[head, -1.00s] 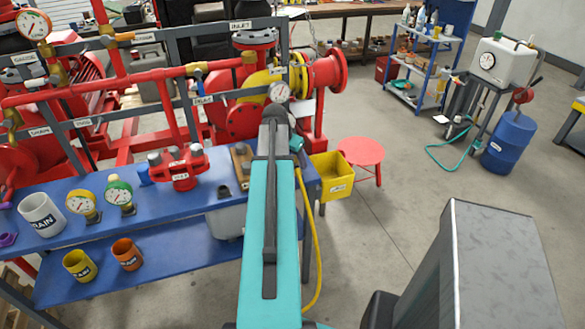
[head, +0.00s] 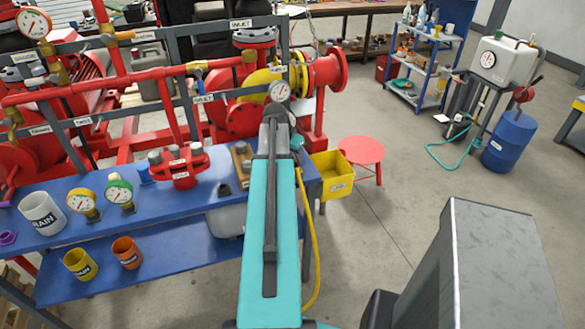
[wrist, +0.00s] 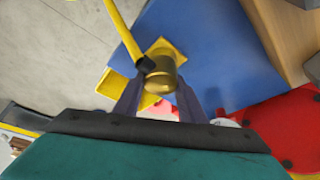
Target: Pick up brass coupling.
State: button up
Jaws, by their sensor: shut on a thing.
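The brass coupling (wrist: 161,80) shows in the wrist view as a short golden cylinder between the two fingers of my gripper (wrist: 158,92). My gripper is shut on it. A black collar (wrist: 145,66) and a yellow hose (wrist: 124,30) run up and left from beside the coupling. In the head view, my teal arm hides the coupling and the fingertips. The yellow hose (head: 314,245) hangs there along the right side of my arm.
The blue bench (head: 160,205) carries gauges, a red valve body (head: 180,168) and a white drain cup (head: 43,213). Red pump piping (head: 130,78) stands behind. A yellow bin (head: 331,174) and red stool (head: 362,150) are right of the bench. Open floor (head: 400,210) lies further right.

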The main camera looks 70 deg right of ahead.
jog(key=shift+r, duration=0.1)
dwell(0.3)
jog(key=shift+r+b, duration=0.75)
jog(key=shift+r, duration=0.7)
jog(key=shift+s+a+r, duration=0.1)
jog(key=shift+a+r, duration=0.05)
jog(key=shift+a, duration=0.1)
jog(key=s+a+b, duration=0.4)
jog(key=s+a, duration=0.1)
jog(key=a, duration=0.4)
jog(key=shift+s+r+b, duration=0.35)
jog(key=shift+s+a+b, duration=0.1)
jog(key=shift+b, duration=0.25)
